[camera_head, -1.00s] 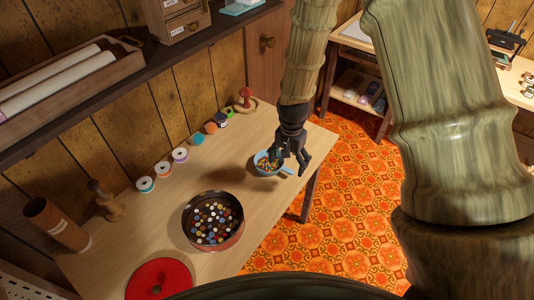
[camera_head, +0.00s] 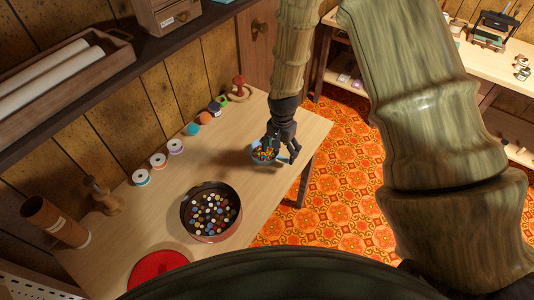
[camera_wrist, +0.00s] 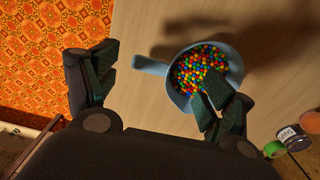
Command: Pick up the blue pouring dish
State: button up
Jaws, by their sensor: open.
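The blue pouring dish (camera_wrist: 236,60) is a small light-blue bowl with a side handle (camera_wrist: 150,65), filled with several small multicoloured beads (camera_wrist: 198,66). It sits on the wooden table, near its right edge in the head view (camera_head: 253,158). My gripper (camera_head: 280,156) is just above the dish and partly hides it. In the wrist view my gripper (camera_wrist: 158,88) is open, one finger over the near side of the beads and bowl wall, the other out to the left beyond the handle. I cannot tell whether a finger touches the dish.
A round tin of buttons (camera_head: 211,237) and a red disc (camera_head: 158,266) lie nearer on the table (camera_head: 200,172). Thread spools (camera_head: 158,161) line the back side. A red-topped wooden stand (camera_head: 239,86) is at the far end. Bare table surrounds the dish.

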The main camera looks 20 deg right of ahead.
aim_at(282, 158)
jog(key=shift+d+f+p, duration=0.2)
jog(key=shift+f+p, duration=0.15)
jog(key=shift+f, duration=0.2)
jog(key=shift+d+f+p, duration=0.2)
jog(key=shift+f+p, duration=0.1)
jog(key=shift+f, duration=0.25)
jog(key=shift+f+p, duration=0.35)
jog(key=shift+f, duration=1)
jog(key=shift+c, duration=0.4)
jog(key=c, duration=1)
